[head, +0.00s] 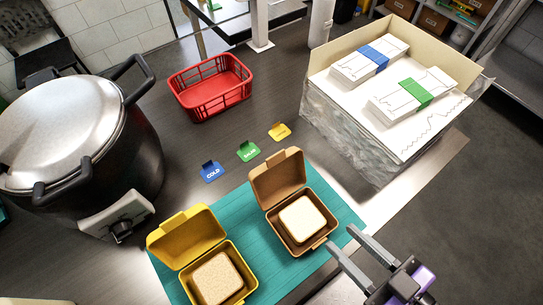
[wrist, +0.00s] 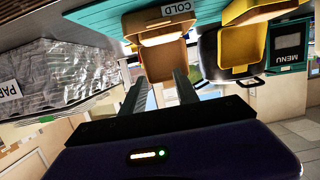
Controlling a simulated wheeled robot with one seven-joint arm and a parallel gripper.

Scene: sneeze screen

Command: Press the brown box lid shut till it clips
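The brown box (head: 280,230) stands on a teal mat (head: 345,209) with its lid (head: 277,178) raised open on the far side. A square slice of bread (head: 302,220) sits in its base. My gripper (head: 341,238) is at the near right of the box, its two fingers apart with nothing between them. The fingertips are close to the box's front right edge; whether they touch it I cannot tell. In the wrist view the brown box (wrist: 152,52) appears beyond the open fingers (wrist: 159,82), near a white label reading COLD (wrist: 177,8).
An open yellow box (head: 187,237) with bread stands left of the brown one. COLD (head: 212,172), green (head: 248,151) and yellow (head: 279,132) cards lie behind.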

